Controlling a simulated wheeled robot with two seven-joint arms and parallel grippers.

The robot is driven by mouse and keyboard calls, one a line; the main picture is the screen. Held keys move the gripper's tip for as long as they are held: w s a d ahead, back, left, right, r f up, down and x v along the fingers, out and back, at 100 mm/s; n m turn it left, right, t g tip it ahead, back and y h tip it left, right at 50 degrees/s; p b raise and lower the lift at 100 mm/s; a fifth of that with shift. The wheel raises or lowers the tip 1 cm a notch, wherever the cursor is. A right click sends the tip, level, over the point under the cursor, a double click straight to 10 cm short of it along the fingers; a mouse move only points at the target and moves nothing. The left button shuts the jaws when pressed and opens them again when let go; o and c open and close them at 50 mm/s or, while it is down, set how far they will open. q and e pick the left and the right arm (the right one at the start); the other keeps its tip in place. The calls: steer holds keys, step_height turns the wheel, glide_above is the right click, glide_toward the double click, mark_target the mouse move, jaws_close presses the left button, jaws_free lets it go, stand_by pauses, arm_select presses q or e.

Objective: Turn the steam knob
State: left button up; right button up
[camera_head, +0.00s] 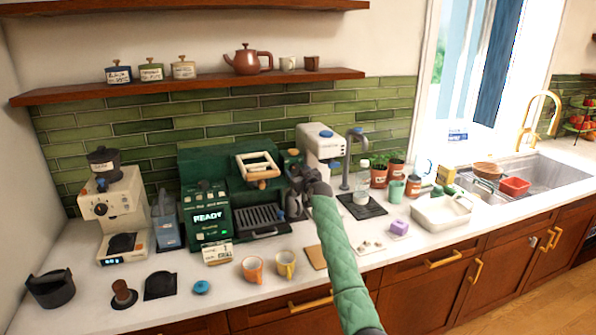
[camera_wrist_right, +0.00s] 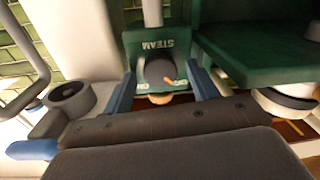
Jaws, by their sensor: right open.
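The dark round steam knob (camera_wrist_right: 160,68) shows in the right wrist view, with an orange pointer mark on its face. It sits on a green panel (camera_wrist_right: 135,42) lettered STEAM, part of the green espresso machine (camera_head: 205,160). My right gripper (camera_wrist_right: 163,82) is open, with one blue finger to each side of the knob. I cannot tell whether the fingers touch it. In the head view my right gripper (camera_head: 298,175) is at the machine's right side, and I cannot make out the knob behind it. My left gripper is not in view.
A white grinder (camera_head: 120,205) stands left of the machine. A white appliance (camera_head: 322,140) and a tap (camera_head: 350,160) stand close on its right. An orange cup (camera_head: 252,268) and a yellow cup (camera_head: 286,263) stand in front. A wooden shelf (camera_head: 190,86) runs above.

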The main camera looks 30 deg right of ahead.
steer(key=shift+w+f, duration=0.1)
steer(key=shift+f, duration=0.05)
steer(key=shift+c, duration=0.2)
steer(key=c, duration=1)
steer(key=shift+o, duration=0.2)
